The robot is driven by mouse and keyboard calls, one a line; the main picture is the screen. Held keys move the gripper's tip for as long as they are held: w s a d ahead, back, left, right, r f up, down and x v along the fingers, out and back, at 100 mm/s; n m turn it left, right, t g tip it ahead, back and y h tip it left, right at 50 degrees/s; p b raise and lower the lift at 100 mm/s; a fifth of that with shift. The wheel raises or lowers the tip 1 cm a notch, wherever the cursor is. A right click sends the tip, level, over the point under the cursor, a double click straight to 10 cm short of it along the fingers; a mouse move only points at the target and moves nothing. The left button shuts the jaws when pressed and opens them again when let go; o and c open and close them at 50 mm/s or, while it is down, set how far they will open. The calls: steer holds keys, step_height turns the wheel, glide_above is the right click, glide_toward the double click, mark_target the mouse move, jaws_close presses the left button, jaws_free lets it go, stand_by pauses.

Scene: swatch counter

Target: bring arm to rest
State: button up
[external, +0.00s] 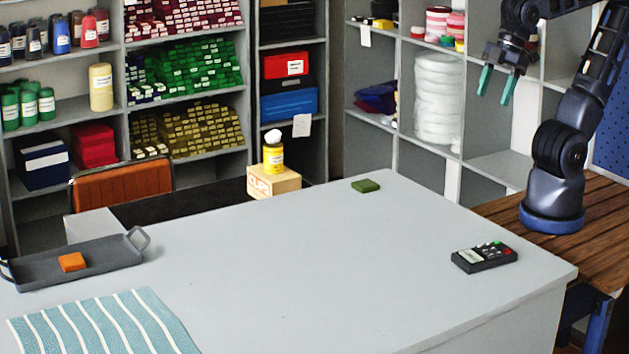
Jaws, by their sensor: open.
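My gripper (498,84) is at the upper right, raised well above the counter in front of the right-hand shelves. Its two teal fingers point down and are spread apart, with nothing between them. My arm rises from its base on the wooden surface at the right and bends over toward the left. The grey counter (330,265) fills the middle and front, and my gripper touches nothing on it.
A dark tray (100,262) holding an orange block (72,262) is at the left, behind a teal striped cloth (105,325). A green block (365,185) lies at the back edge. A black keypad device (484,257) lies near the right edge. The counter's middle is clear.

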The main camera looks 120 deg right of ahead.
steer(key=s+f, duration=0.1)
steer(key=s+a, duration=0.1)
steer(key=shift+s+a+f, duration=0.2)
steer(key=shift+s+f, duration=0.15)
